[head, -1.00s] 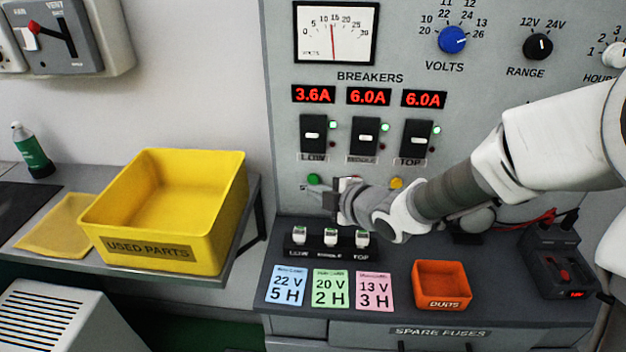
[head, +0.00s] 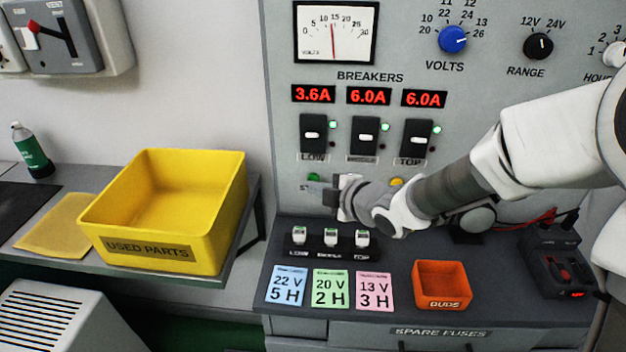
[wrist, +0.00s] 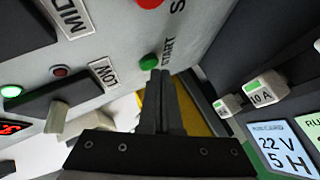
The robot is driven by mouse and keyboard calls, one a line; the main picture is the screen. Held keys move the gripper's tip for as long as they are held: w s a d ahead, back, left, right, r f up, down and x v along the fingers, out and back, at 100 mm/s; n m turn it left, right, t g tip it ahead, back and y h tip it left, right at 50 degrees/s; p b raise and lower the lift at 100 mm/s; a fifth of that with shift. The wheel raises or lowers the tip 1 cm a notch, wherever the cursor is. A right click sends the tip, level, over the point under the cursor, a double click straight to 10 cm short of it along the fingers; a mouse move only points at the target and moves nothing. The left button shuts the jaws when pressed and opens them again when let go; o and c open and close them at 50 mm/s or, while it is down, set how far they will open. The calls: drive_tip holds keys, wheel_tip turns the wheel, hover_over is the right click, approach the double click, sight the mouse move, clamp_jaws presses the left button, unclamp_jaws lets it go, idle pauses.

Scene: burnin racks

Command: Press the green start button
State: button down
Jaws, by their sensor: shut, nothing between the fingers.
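The green start button (head: 314,178) is on the lower part of the grey panel, just left of my gripper in the head view. In the wrist view the green button (wrist: 149,62) sits beside the word START, close by the fingertips. My gripper (head: 331,197) is shut and empty, with its two fingers together. In the wrist view the fingertips (wrist: 160,76) lie just below and right of the button in the picture. A narrow gap of panel seems to show between them, but I cannot tell the depth. The button does not look covered.
A red button (wrist: 150,2) sits beside the green one. A yellow button (head: 396,183) is behind my arm. Breaker switches (head: 313,134) are above. Below are a fuse holder (head: 330,254), coloured cards (head: 331,288) and an orange bin (head: 442,286). A yellow bin (head: 222,225) stands left.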

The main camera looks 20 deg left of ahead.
drive_tip(key=shift+w+a, duration=0.1)
drive_tip(key=shift+w, duration=0.3)
idle(0.6)
drive_tip(key=shift+s, duration=0.1)
drive_tip(key=shift+s+d+b, duration=0.25)
drive_tip(key=shift+s+b, duration=0.1)
drive_tip(key=shift+s, duration=0.35)
drive_tip(key=shift+s+d+b, duration=0.2)
drive_tip(key=shift+s+d, duration=0.05)
drive_tip(key=shift+s, duration=0.55)
drive_tip(key=shift+s+d+b, duration=0.25)
drive_tip(key=shift+s, duration=0.55)
drive_tip(key=shift+s+d+b, duration=0.2)
drive_tip(key=shift+s+d, duration=0.05)
drive_tip(key=shift+s, duration=0.55)
